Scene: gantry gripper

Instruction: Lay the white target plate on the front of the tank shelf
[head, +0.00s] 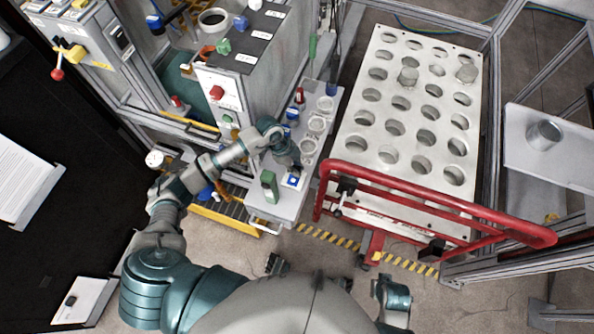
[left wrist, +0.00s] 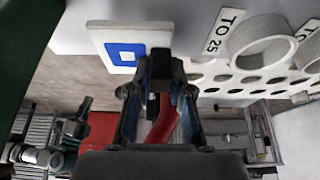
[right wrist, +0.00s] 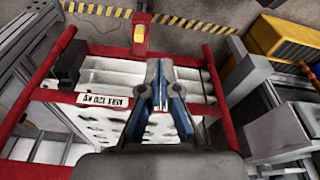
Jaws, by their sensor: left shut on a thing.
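The white target plate with a blue square (head: 293,181) is at the front part of the tank shelf (head: 263,211). My left gripper (head: 296,167) is shut on the plate's edge. In the left wrist view the plate (left wrist: 93,29) shows at the fingertips (left wrist: 158,62), near the shelf edge. I cannot tell whether the plate touches the shelf or is held just above it. My right gripper (right wrist: 159,72) is shut and empty, over the red-framed cart in the right wrist view.
White ring holders (head: 309,146) stand on the shelf behind the plate, and a green block (head: 269,186) stands to its left. A white rack with round holes (head: 377,155) and a red rail (head: 440,192) lie to the right. A grey control cabinet (head: 232,85) stands behind.

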